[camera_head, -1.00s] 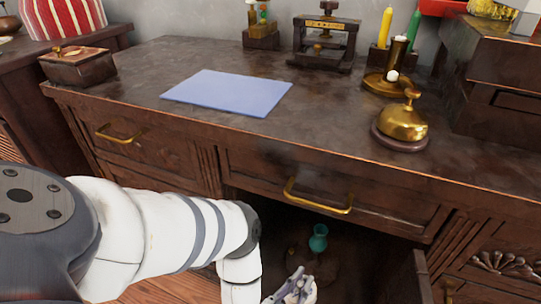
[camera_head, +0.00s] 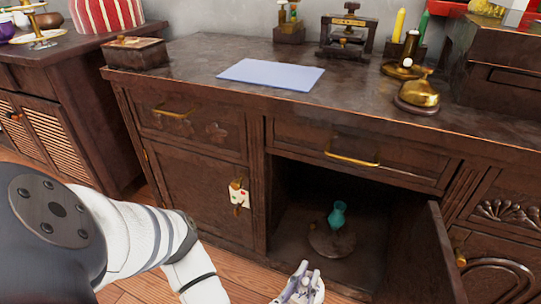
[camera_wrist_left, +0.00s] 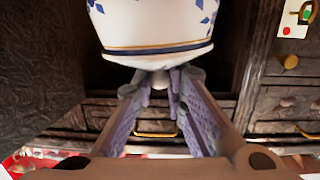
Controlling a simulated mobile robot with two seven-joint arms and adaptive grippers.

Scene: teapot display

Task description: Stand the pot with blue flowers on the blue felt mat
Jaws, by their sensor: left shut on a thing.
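The white pot with blue flowers (camera_wrist_left: 155,22) fills the top middle of the left wrist view, with a dark blue and gold band near its end. My left gripper (camera_wrist_left: 160,84) is shut on a small white part at that end of the pot; its fingers hide the exact contact. In the head view my left gripper (camera_head: 302,283) is at the bottom edge, in front of the open cabinet, and I cannot make out the pot there. The blue felt mat (camera_head: 271,74) lies flat and bare on the dark sideboard top. My right gripper is not in view.
The open cabinet (camera_head: 318,185) below the drawer holds a teal vase (camera_head: 337,214); its door (camera_head: 425,260) stands open at right. A brass bell (camera_head: 419,96), candle holder (camera_head: 405,60), small press (camera_head: 347,36) and wooden box (camera_head: 136,52) surround the mat with clear room between.

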